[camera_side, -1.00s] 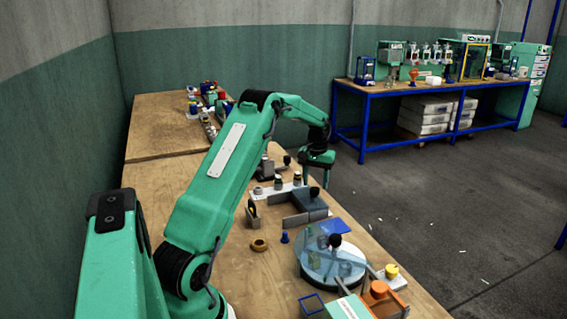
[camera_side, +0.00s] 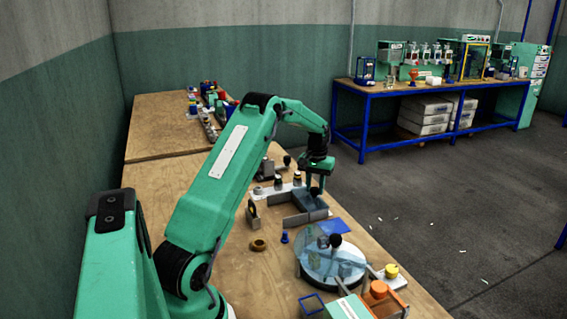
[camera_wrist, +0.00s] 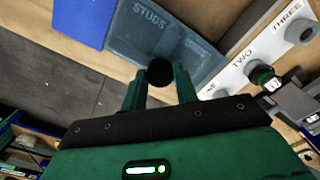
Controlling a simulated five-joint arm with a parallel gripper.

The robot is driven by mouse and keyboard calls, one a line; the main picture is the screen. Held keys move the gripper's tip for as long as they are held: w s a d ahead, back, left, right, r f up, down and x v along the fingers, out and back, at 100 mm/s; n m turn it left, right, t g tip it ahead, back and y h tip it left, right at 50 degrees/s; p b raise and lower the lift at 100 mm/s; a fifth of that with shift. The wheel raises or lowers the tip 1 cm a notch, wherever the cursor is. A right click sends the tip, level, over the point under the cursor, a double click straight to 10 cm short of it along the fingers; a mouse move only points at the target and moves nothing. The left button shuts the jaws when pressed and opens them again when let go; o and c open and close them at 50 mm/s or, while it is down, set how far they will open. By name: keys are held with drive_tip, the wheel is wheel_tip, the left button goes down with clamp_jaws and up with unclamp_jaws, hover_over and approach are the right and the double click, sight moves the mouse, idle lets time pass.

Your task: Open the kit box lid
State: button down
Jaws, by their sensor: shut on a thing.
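The kit box (camera_side: 309,203) is a blue-grey box with a lid on the wooden bench. In the wrist view its translucent lid (camera_wrist: 185,42) shows the word "STUDS" and a second word that is hard to read. The lid looks down flat on the box. A round black knob (camera_wrist: 160,72) stands on the lid's near edge. My gripper (camera_wrist: 160,75) has one green finger on each side of the knob and is shut on it. In the side view my gripper (camera_side: 316,189) hides most of the knob.
A white strip (camera_wrist: 250,58) with numbered posts lies beside the box. A blue mat (camera_side: 334,226) lies in front of it. A round clear-topped fixture (camera_side: 330,262) with a black knob stands nearer the camera. Low grey plates (camera_side: 295,219) stand close to the box.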

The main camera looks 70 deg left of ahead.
drive_tip(key=shift+s, duration=4)
drive_tip(key=c, duration=1.1)
unclamp_jaws()
drive_tip(key=shift+o, duration=0.2)
drive_tip(key=shift+r, duration=0.1)
wheel_tip(320, 180, up, 8)
